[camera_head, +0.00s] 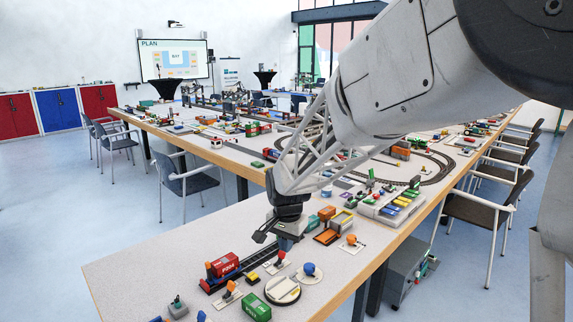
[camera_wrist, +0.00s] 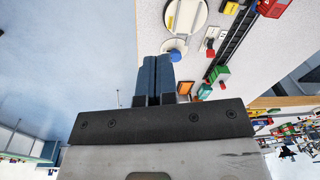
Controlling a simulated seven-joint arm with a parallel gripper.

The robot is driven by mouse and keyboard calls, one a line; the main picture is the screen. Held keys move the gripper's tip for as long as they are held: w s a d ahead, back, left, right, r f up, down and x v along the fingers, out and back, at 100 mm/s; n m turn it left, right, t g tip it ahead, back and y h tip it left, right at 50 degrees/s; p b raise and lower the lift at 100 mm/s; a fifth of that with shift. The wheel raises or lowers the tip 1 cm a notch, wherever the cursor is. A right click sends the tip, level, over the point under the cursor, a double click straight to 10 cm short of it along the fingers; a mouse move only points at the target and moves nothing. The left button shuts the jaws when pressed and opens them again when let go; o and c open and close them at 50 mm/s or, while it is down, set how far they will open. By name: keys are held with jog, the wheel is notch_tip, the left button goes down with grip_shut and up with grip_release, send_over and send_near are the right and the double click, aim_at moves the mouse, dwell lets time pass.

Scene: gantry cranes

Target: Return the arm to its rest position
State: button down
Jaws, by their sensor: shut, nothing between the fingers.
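My gripper (camera_head: 287,243) hangs at the end of my arm over the near part of the long table (camera_head: 180,234) in the head view. It is above the table top, beside the small orange and green blocks. In the wrist view my gripper (camera_wrist: 158,58) shows as two dark blue fingers lying side by side, shut with nothing between them. The fingertips point toward a round white disc (camera_wrist: 187,14) and a blue knob (camera_wrist: 175,57) on the table. My forearm crosses the upper right of the head view and hides part of the table behind it.
On the near table are a red train wagon (camera_head: 223,266) on a track, a green container (camera_head: 254,306), a blue-topped joystick (camera_head: 309,269) and a tray of coloured blocks (camera_head: 392,206). Chairs (camera_head: 186,178) line both sides. The table's near left corner is bare.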

jog(key=s+d+r+n, duration=0.1)
jog(key=s+d+r, duration=0.3)
jog(key=s+d, duration=0.3)
jog(key=s+d+r+n, duration=0.25)
jog(key=s+d, duration=0.25)
jog(key=s, duration=0.4)
jog(key=s+d+n, duration=0.1)
jog(key=s+d, duration=0.2)
jog(key=s, duration=0.6)
jog(key=s+d+n+t, duration=0.1)
jog(key=s+d, duration=0.2)
jog(key=s, duration=0.6)
jog(key=shift+d+r+t, duration=0.15)
jog(key=shift+d+t, duration=0.1)
jog(key=shift+t, duration=0.05)
